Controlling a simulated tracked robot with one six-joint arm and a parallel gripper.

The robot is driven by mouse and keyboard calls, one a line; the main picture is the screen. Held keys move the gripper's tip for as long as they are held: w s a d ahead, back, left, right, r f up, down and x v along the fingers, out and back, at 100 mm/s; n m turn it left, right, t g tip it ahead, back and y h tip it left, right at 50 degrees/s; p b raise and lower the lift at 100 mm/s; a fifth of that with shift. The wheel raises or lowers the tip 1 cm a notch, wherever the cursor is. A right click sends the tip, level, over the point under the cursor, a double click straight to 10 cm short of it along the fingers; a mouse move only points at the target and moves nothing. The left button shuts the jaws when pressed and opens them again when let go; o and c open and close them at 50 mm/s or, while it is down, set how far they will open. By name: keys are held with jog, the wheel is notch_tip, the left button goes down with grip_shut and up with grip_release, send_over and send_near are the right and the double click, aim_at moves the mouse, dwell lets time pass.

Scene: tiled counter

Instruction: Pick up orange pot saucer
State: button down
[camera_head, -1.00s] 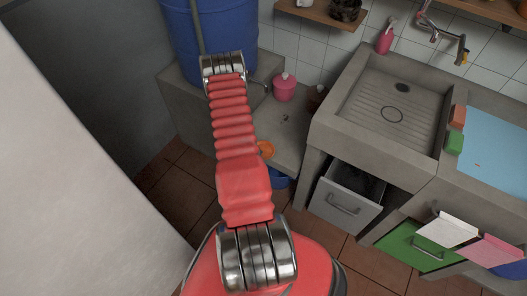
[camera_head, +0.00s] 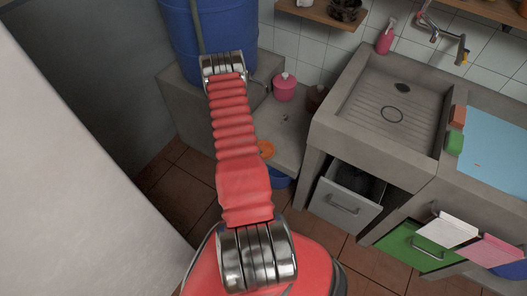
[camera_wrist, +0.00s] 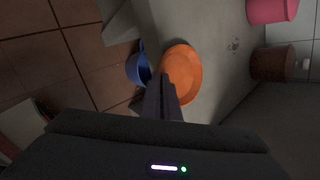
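The orange pot saucer (camera_head: 267,150) lies on the low grey ledge, beside my red arm in the head view, which hides part of it. In the wrist view the orange saucer (camera_wrist: 186,72) is just beyond my fingertips, its round face towards the camera. My gripper (camera_wrist: 163,84) has its two dark fingers close together, overlapping the saucer's lower left edge. Whether the rim is between the fingers is not clear. In the head view the gripper is hidden behind my arm.
A blue container (camera_head: 279,178) is just below the saucer; it also shows in the wrist view (camera_wrist: 137,66). A pink pot (camera_head: 285,88) and a brown pot (camera_head: 316,98) stand farther back. A large blue barrel (camera_head: 230,35) and the concrete sink (camera_head: 340,135) flank the ledge.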

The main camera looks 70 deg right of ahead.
jog(key=shift+r, duration=0.1)
dwell(0.3)
notch_tip(320, 180, up, 7)
jog(key=w+a, duration=0.3)
jog(key=a, duration=1.6)
jog(key=shift+a, duration=0.4)
